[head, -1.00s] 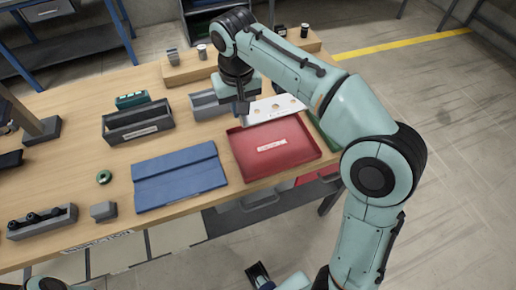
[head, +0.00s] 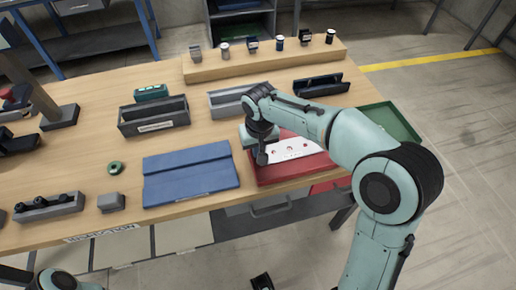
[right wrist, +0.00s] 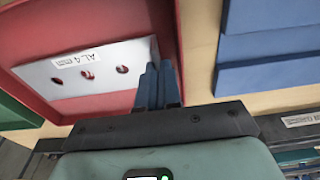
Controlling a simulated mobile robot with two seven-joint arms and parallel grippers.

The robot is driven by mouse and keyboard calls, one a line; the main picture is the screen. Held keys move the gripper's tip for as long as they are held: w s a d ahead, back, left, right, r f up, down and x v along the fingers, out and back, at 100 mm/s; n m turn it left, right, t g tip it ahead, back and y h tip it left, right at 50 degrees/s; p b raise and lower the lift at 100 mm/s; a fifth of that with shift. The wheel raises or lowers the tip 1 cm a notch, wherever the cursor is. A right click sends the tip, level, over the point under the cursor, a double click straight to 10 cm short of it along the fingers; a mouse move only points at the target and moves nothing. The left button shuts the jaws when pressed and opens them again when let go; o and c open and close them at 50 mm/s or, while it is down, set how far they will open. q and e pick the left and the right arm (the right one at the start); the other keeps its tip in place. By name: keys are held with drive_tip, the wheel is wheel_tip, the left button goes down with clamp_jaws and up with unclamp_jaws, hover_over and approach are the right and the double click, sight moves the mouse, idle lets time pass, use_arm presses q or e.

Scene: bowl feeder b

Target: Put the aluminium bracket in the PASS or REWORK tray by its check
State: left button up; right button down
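The aluminium bracket (head: 298,147) is a pale plate with three round holes and a label reading "AL 4 mm". It is in the red tray (head: 268,175), and red shows through its holes in the right wrist view (right wrist: 85,75). I cannot tell if it rests on the tray floor. My right gripper (head: 262,158) reaches down at the tray's left side, its blue fingers (right wrist: 157,85) shut on the bracket's end. A green tray (head: 395,122) is to the right, partly hidden by my right arm. My left gripper is out of view.
A blue folded mat (head: 190,172) lies left of the red tray. Grey bins (head: 155,122) (head: 228,98) and a black cradle (head: 307,86) stand behind. A wooden riser (head: 215,70) holds several small parts. A green ring (head: 115,168) and grey block (head: 111,203) lie left.

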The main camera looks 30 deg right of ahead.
drive_tip(key=shift+f, duration=0.15)
drive_tip(key=c, duration=1.6)
unclamp_jaws()
drive_tip(key=shift+r, duration=0.4)
drive_tip(key=r, duration=0.4)
drive_tip(key=s+r+p, duration=0.1)
drive_tip(key=r, duration=0.2)
drive_tip(key=r+p, duration=0.1)
drive_tip(key=r, duration=0.3)
drive_tip(key=shift+s+a+r, duration=0.2)
drive_tip(key=shift+r, duration=0.1)
